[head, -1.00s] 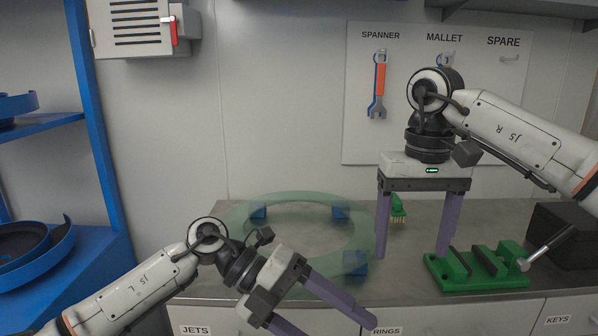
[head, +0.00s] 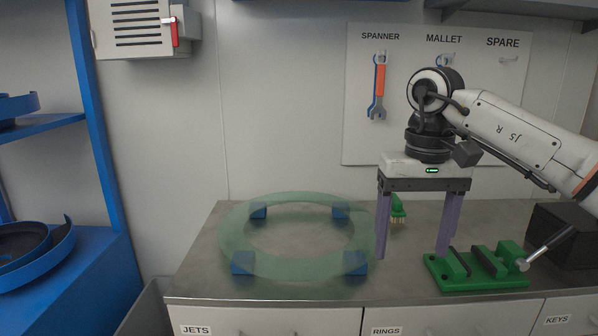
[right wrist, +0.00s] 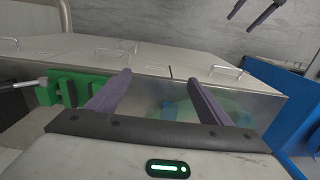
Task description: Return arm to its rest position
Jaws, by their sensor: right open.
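My right gripper (head: 411,257) points down over the metal bench, its two purple fingers wide apart with nothing between them. It hangs between the green translucent ring and the green vise. The right wrist view shows its fingers (right wrist: 157,85) spread and empty. My left arm and gripper are out of the head view. Purple fingers at the top right edge of the right wrist view look like my left gripper (right wrist: 241,24), spread apart and away from the bench; the rest of it is cut off.
The green ring (head: 236,236) rests on several blue blocks (head: 243,262). The green vise (head: 480,268) stands right of it; a green brush (head: 397,208) lies behind my right fingers. A spanner (head: 378,88) hangs on the wall board (head: 358,145). A dark box (head: 565,235) stands far right.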

